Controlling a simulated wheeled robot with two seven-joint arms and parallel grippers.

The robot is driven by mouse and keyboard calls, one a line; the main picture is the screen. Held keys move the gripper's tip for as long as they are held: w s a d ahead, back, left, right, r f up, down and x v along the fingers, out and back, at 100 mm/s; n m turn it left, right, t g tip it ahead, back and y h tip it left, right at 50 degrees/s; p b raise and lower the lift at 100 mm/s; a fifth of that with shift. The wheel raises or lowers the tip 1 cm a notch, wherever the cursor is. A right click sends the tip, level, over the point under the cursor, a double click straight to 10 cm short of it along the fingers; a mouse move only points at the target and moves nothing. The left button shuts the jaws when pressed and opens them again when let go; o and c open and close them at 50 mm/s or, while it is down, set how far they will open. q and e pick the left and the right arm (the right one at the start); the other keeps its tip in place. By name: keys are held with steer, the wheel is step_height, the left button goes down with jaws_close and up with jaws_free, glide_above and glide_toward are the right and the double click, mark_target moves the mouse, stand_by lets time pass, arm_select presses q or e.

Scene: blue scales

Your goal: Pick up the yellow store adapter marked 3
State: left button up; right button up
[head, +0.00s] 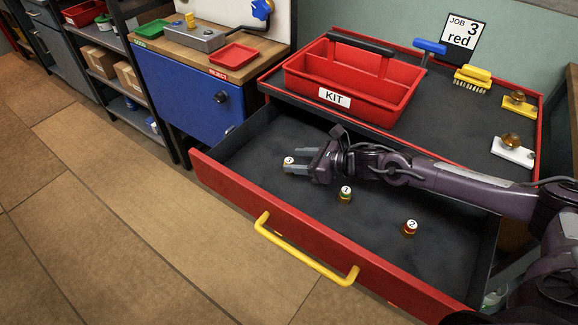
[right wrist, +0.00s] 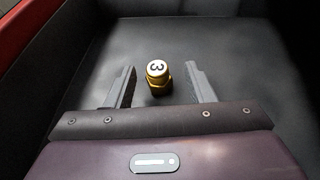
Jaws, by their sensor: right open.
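The yellow store adapter marked 3 (right wrist: 157,86) stands upright on the dark drawer floor in the right wrist view, its white cap showing the number. In the head view the white cap (head: 289,160) shows at my right gripper's fingertips, and the fingers partly hide the rest. My right gripper (head: 295,161) is open, reaching into the drawer. In the right wrist view the adapter stands between the two fingers (right wrist: 161,72) near their tips, with a gap on each side. My left gripper is not in view.
The open red drawer (head: 300,245) also holds adapters marked 1 (head: 345,195) and 2 (head: 410,228), to the right of my gripper. A red KIT tote (head: 350,85) stands on the cabinet top above. The drawer's front wall and yellow handle (head: 300,255) are nearest.

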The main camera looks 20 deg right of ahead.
mark_target(283, 161)
steer(key=x, duration=0.5)
steer(key=shift+s+a+f+p, duration=0.1)
steer(key=shift+a+f+p, duration=0.1)
steer(key=shift+p, duration=0.1)
steer(key=shift+d, duration=0.1)
steer(key=shift+c, duration=0.3)
steer(key=shift+s, duration=0.1)
jaws_close()
